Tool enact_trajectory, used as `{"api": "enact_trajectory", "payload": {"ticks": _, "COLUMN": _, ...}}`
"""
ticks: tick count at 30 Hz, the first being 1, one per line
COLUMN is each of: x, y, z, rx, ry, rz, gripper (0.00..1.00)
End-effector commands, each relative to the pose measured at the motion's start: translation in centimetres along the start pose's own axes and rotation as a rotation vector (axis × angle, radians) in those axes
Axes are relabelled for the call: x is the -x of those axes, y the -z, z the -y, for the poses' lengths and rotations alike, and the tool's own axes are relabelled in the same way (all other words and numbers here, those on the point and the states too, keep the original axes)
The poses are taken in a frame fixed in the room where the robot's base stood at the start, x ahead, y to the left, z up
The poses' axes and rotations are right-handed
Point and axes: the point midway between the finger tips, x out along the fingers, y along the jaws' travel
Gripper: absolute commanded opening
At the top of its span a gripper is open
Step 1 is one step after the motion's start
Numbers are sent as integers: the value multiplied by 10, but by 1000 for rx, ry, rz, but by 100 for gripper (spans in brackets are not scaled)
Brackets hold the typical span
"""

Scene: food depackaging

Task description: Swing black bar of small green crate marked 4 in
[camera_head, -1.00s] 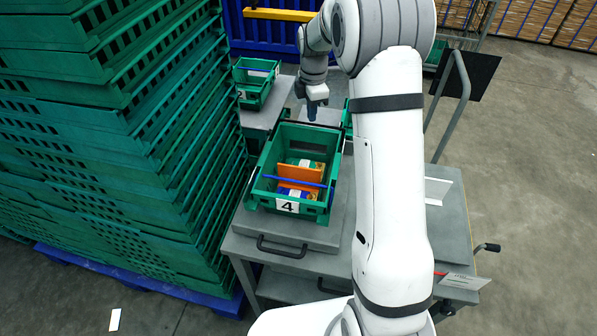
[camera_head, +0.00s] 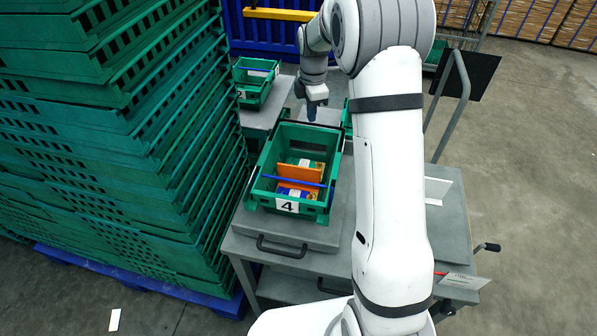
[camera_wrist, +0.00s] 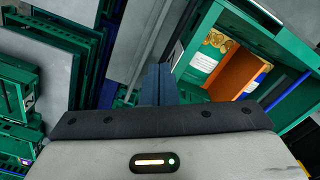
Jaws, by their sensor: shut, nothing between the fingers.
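The small green crate marked 4 (camera_head: 305,138) stands on the grey cart top, open at the top. An orange divider (camera_head: 300,172), a blue rod and some packages are inside it. Its black bar (camera_head: 330,125) runs along the far rim. My gripper (camera_head: 311,117) points down at that far end, close to the bar. I cannot tell whether it touches the bar. In the wrist view my shut, empty fingers (camera_wrist: 158,84) are left of the crate (camera_wrist: 198,40), with the orange divider in view. The bar is not clear there.
A tall stack of green crates (camera_head: 110,140) stands close on the left. A small crate marked 2 (camera_head: 255,85) sits on another grey surface behind. Another green crate is partly hidden behind my arm. The grey cart (camera_head: 330,238) has a handle in front. Open floor lies right.

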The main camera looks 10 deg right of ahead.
Motion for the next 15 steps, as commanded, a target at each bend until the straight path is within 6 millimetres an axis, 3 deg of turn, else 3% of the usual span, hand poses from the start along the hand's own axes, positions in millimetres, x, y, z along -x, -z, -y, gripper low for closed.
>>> {"api": "enact_trajectory", "payload": {"ticks": 15, "x": -11, "y": 0, "z": 0, "rx": 0, "ry": 1, "rz": 0, "gripper": 0}}
